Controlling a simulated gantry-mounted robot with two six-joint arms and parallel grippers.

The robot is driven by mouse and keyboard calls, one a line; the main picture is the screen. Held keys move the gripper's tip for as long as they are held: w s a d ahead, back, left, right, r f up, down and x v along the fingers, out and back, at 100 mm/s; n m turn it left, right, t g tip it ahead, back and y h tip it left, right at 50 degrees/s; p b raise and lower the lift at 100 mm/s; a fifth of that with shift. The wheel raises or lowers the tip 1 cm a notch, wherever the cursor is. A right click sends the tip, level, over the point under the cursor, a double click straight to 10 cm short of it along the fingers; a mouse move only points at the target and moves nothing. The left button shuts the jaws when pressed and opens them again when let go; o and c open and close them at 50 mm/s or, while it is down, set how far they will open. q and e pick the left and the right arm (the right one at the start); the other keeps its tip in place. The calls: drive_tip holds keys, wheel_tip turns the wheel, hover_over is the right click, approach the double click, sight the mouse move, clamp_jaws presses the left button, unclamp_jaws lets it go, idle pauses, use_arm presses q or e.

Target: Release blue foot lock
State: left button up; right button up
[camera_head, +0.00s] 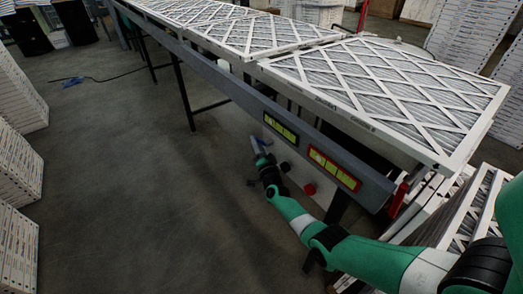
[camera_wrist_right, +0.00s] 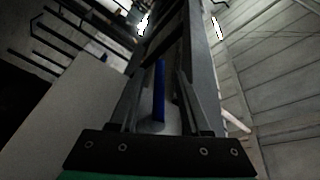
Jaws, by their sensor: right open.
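A narrow blue upright piece (camera_wrist_right: 159,88), likely the foot lock, shows in the right wrist view, between the two fingers and just beyond a pale rounded part. I cannot tell if the fingers touch it. My right gripper (camera_head: 258,146) is open, low beside the conveyor's side in the head view. Its two fingers also frame the blue piece in the right wrist view (camera_wrist_right: 158,112). In the head view I cannot make out the blue piece clearly; the gripper and shadow cover that area. My left gripper is not in view.
A long conveyor (camera_head: 219,80) carries white-framed pleated filters (camera_head: 385,85) above my right arm. Stacked boxes (camera_head: 18,165) stand at left. The grey floor (camera_head: 130,180) between is clear.

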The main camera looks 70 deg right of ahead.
use_arm(q)
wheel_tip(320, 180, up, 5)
drive_tip(key=p, duration=0.3)
drive_tip(key=shift+p, duration=0.3)
use_arm(e)
drive_tip(key=r+v, duration=0.1)
drive_tip(key=v, duration=0.7)
drive_tip(key=shift+s+a+f, duration=0.2)
drive_tip(key=shift+f, duration=0.25)
